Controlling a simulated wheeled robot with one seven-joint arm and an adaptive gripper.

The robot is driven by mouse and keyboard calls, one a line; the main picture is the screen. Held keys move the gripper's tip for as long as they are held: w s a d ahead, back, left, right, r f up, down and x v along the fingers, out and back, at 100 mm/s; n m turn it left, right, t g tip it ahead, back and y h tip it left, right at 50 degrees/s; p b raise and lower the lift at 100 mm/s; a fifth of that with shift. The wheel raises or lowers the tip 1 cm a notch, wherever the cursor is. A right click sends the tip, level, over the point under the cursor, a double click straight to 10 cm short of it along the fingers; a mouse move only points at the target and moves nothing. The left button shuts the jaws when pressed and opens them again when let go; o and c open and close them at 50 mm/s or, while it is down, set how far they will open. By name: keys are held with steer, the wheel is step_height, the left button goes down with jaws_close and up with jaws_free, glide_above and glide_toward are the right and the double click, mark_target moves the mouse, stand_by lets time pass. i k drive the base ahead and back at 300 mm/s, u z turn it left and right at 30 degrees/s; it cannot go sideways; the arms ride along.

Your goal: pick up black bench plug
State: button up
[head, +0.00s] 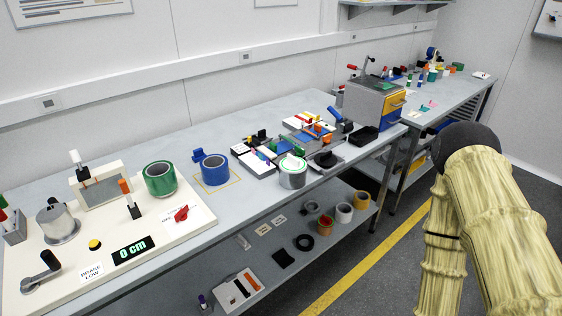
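I cannot tell for sure which thing is the black bench plug. Several black things show in the head view: a low black block (364,136) in front of the grey cabinet, a black piece (327,159) to its left near the bench's front edge, and a flat black square (283,258) on the lower shelf. All are small and lack clear detail. My arm in its pale yellow cover stands at the right, apart from the bench. My gripper is not in view.
The long grey bench (130,145) carries a cream panel (185,232), a green tape roll (160,178), a blue tape roll (215,170) and a silver can (292,173). Tape rolls lie on the lower shelf (265,290). A second bench (440,85) stands behind. Floor with a yellow line (365,261) is clear.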

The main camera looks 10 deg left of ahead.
mark_target(325, 160)
steer(key=k, duration=0.5)
steer(key=z, duration=1.2)
steer(key=i, duration=1.3)
steer(key=u, duration=2.7)
